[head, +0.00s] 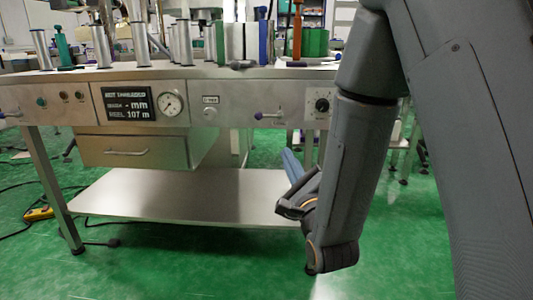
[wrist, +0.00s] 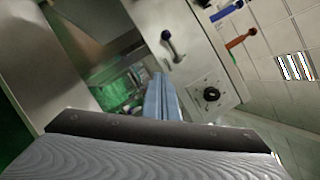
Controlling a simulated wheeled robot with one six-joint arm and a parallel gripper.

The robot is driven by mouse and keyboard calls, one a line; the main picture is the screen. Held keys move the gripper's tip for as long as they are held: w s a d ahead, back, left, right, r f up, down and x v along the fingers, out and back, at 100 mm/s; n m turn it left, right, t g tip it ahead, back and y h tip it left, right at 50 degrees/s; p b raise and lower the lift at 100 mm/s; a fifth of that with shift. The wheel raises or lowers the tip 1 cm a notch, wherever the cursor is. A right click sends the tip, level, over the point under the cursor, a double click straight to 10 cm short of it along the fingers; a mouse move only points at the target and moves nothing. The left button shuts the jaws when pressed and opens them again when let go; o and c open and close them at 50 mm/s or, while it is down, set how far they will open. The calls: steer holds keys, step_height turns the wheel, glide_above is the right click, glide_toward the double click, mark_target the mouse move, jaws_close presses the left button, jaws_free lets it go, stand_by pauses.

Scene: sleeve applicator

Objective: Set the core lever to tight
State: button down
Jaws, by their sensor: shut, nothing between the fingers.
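A lever with a purple knob (head: 259,115) sticks out of the front panel of the steel machine, with its arm pointing right. It also shows in the wrist view as a lever with a dark purple knob (wrist: 166,36). A second purple-knobbed lever (head: 3,115) is at the panel's far left. I cannot read which one is the core lever or its marks. My gripper (head: 289,157) is below the panel, under the right-hand lever and apart from it. Its blue fingers (wrist: 159,90) are shut together and empty.
A black dial (head: 322,105) is right of the lever; it shows in the wrist view too (wrist: 211,94). A gauge (head: 170,103) and display (head: 128,104) are further left. A drawer (head: 130,151) and lower shelf (head: 180,196) are below. Rollers and tools stand on top.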

steer(key=shift+s+a+f+m+t+y+b, duration=0.15)
steer(key=shift+a+f+m+t+y+b, duration=0.2)
steer(key=shift+f+b, duration=0.4)
steer(key=shift+s+a+f+m+t+y+b, duration=0.1)
steer(key=shift+f+m+t+b, duration=0.35)
steer(key=shift+b, duration=0.45)
steer(key=shift+s+a+f+m+t+y+b, duration=0.15)
steer(key=shift+f+m+t+y+b, duration=0.15)
steer(key=shift+f+m+b, duration=0.4)
steer(key=shift+r, duration=0.25)
steer(key=b, duration=0.4)
glide_toward(268, 116)
steer(key=w+a+f, duration=0.1)
steer(key=w+f, duration=0.1)
steer(key=w, duration=0.2)
steer(key=shift+h, duration=0.25)
steer(key=shift+w+a+r+b, duration=0.3)
steer(key=shift+a+r, duration=0.1)
steer(key=shift+r, duration=0.15)
steer(key=shift+w+a+r+b, duration=0.25)
steer(key=shift+a+r+b, duration=0.15)
steer(key=shift+r, duration=0.15)
steer(key=shift+w+a+r+b, duration=0.25)
steer(key=shift+a+r, duration=0.15)
steer(key=shift+r, duration=0.15)
